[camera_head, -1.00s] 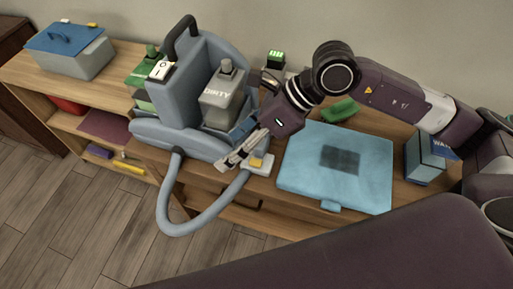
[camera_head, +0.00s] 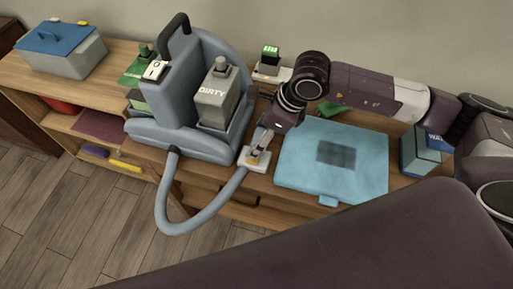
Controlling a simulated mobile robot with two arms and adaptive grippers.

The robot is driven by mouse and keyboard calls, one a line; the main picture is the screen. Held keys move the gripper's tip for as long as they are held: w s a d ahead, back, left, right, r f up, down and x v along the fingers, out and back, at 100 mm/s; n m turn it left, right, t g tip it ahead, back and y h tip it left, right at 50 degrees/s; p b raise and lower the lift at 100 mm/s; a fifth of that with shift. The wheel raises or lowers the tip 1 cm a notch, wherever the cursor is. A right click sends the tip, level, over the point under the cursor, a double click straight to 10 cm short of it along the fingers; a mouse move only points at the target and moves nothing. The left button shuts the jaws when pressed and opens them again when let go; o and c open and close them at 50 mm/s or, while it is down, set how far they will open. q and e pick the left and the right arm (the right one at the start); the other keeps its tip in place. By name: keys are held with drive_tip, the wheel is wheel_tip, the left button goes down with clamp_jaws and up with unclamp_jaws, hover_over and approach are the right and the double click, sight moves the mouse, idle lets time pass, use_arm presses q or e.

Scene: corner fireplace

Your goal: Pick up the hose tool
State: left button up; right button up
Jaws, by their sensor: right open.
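A blue-grey cleaning machine (camera_head: 180,95) with a grey tank marked DIRTY (camera_head: 216,98) stands on the wooden cabinet. Its hose (camera_head: 172,222) hangs in a loop over the cabinet's front edge and rises to the hose tool (camera_head: 250,163), a pale flat head with a yellowish part, at the front edge right of the machine. My right gripper (camera_head: 259,149) points down at the hose tool, its fingers apart and over or beside it. Whether they touch it cannot be told. My left gripper is not in view.
A light-blue folded cloth or mat (camera_head: 300,178) with a dark square lies just right of the tool. A blue box (camera_head: 420,150) stands farther right. A green item (camera_head: 328,110) and a small device with green lights (camera_head: 269,60) are behind. A blue-lidded bin (camera_head: 62,50) is at left.

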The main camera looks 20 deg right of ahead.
drive_tip(key=c, duration=1.4)
drive_tip(key=shift+r, duration=0.1)
drive_tip(key=shift+c, duration=0.2)
wheel_tip(320, 180, up, 20)
drive_tip(key=b, duration=0.1)
drive_tip(key=shift+b, duration=0.3)
